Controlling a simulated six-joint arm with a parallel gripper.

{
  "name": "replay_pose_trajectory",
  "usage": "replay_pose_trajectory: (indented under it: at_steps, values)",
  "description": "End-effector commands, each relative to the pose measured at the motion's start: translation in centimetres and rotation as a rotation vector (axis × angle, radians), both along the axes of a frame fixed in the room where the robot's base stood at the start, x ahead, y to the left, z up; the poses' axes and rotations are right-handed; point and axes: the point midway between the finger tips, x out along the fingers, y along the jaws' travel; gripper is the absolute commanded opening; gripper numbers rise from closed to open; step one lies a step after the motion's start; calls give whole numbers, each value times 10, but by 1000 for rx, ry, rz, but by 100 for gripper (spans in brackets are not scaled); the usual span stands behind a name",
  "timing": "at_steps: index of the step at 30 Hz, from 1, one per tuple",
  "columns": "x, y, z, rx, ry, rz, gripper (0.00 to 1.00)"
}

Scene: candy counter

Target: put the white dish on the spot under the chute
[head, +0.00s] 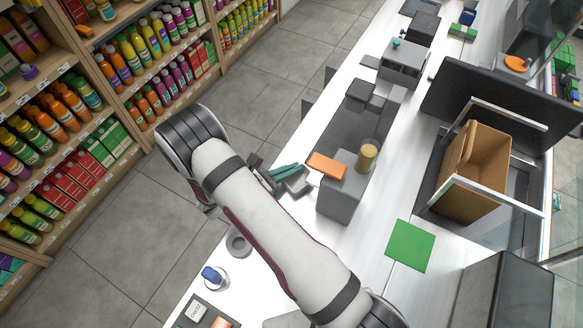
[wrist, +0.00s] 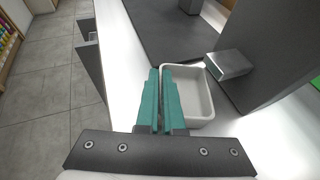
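The white dish (wrist: 205,101) is a small square tray with raised walls, upright on or just above the white counter in the wrist view. My gripper (wrist: 163,72) has its two teal fingers close together at the dish's left wall, one on the outer side and one over the inside, with the wall seemingly pinched between them. In the head view the teal gripper (head: 284,170) is beside the dark dispenser (head: 343,195). A short metal chute (wrist: 230,65) sticks out from it just right of the dish. The spot under the chute is not clearly visible.
An orange block (head: 327,166) and a gold cylinder (head: 367,157) are on the dispenser. A grey ring (head: 238,244) and a blue-topped item (head: 213,275) stand near the counter's left edge. A green square (head: 410,246) and a cardboard box (head: 473,172) are to the right.

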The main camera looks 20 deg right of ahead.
Motion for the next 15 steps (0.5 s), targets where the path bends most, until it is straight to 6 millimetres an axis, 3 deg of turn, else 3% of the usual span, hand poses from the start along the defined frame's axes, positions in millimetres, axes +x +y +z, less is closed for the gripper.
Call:
replay_pose_trajectory:
  at_steps: [7,12,15]
  values:
    - [0,0,-1,0,-1,0,0]
    - [0,1,-1,1,-2,-1,31]
    - [0,1,-1,1,-2,-1,34]
